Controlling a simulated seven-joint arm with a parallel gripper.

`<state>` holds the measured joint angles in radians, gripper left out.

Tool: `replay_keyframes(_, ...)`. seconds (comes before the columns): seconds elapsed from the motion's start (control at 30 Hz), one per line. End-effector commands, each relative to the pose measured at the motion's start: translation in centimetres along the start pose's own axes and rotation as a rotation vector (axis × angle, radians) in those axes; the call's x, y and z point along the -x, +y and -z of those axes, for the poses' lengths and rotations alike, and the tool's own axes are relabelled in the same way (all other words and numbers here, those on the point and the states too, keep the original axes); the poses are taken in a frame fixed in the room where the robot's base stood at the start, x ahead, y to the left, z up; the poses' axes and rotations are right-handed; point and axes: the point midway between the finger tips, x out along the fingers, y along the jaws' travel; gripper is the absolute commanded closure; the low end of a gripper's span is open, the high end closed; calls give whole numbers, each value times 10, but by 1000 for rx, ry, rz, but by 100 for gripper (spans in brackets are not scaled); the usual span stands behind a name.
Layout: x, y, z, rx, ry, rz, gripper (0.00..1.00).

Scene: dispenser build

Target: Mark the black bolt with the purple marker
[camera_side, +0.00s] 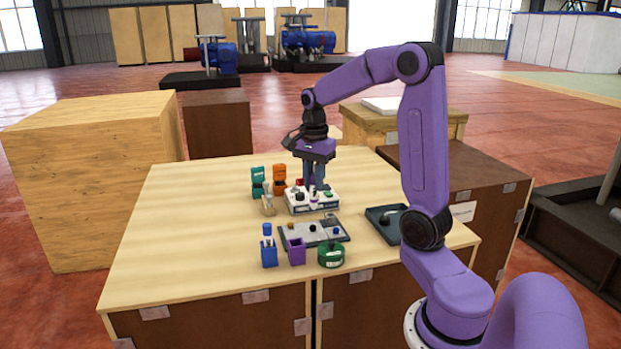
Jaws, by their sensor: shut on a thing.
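My gripper (314,187) points down over the white block (302,207) near the middle of the table. It is shut on a slim thing that looks like the purple marker; the fingers hide most of it. The purple holder (297,252) at the table's front looks empty. A small black piece (312,228), perhaps the black bolt, sits on the grey tray (325,240) in front of the white block. It is too small to tell surely. I cannot tell whether the held thing touches anything.
A blue holder (269,252) with a blue marker and a round green holder (331,254) flank the purple one. Teal (257,182) and orange (279,180) holders stand behind left. A dark tray (384,222) lies to the right. The table's left side is clear.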

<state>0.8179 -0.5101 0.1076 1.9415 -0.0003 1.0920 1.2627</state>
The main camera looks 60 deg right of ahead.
Motion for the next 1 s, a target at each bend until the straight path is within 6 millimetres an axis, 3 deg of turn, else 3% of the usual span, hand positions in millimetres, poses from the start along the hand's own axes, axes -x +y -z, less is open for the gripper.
replay_keyframes(0.57, -30, 1, -1, 0, -1, -3, 100)
replay_keyframes(1.0, -32, 0, -1, 0, 0, -1, 100)
